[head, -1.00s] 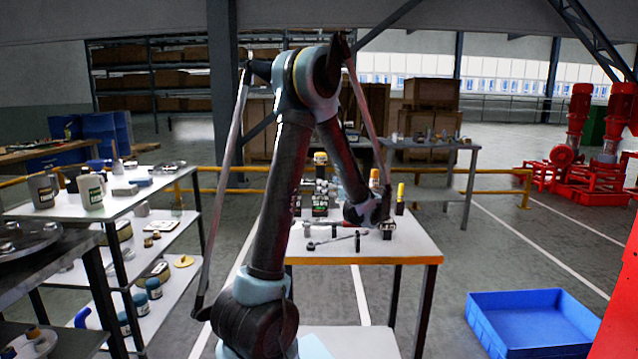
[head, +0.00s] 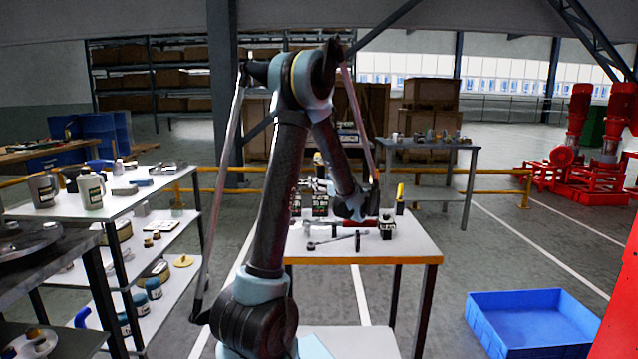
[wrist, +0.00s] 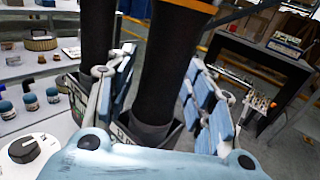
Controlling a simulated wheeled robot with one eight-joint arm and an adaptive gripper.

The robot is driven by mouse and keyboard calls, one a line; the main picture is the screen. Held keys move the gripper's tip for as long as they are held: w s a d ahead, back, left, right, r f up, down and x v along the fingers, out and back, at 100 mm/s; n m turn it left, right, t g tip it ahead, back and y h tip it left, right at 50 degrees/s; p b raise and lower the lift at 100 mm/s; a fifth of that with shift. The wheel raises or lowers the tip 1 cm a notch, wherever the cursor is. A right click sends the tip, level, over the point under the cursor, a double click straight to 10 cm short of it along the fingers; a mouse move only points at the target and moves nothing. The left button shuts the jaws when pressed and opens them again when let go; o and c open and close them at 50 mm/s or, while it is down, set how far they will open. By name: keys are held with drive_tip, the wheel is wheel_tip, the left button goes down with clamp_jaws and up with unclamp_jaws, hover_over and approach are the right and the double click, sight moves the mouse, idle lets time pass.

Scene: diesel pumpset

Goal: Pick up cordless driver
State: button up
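In the wrist view a cordless driver (wrist: 160,70) stands upright, with a thick black handle, an orange band near the top of the picture and a boxy base. My gripper (wrist: 161,72) is open, with its blue-padded fingers on either side of this handle. I cannot tell whether either pad touches it. A second similar black handle (wrist: 97,38) stands to the left, outside the fingers. In the head view dark labelled bases (head: 320,204) show on the white table (head: 415,246), partly behind my arm. My gripper is mostly hidden there.
A wrench (head: 328,242) and small dark items lie on the table's near part. A yellow-and-black tool (head: 400,196) stands at its right. A shelf cart with jugs (head: 91,192) is at left. A blue crate (head: 535,325) sits on the floor at right.

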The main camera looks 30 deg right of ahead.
clamp_jaws()
drive_tip(key=shift+r, duration=0.1)
wheel_tip(320, 180, up, 18)
drive_tip(key=shift+f, duration=0.1)
idle(0.5)
drive_tip(key=shift+c, duration=0.8)
unclamp_jaws()
clamp_jaws()
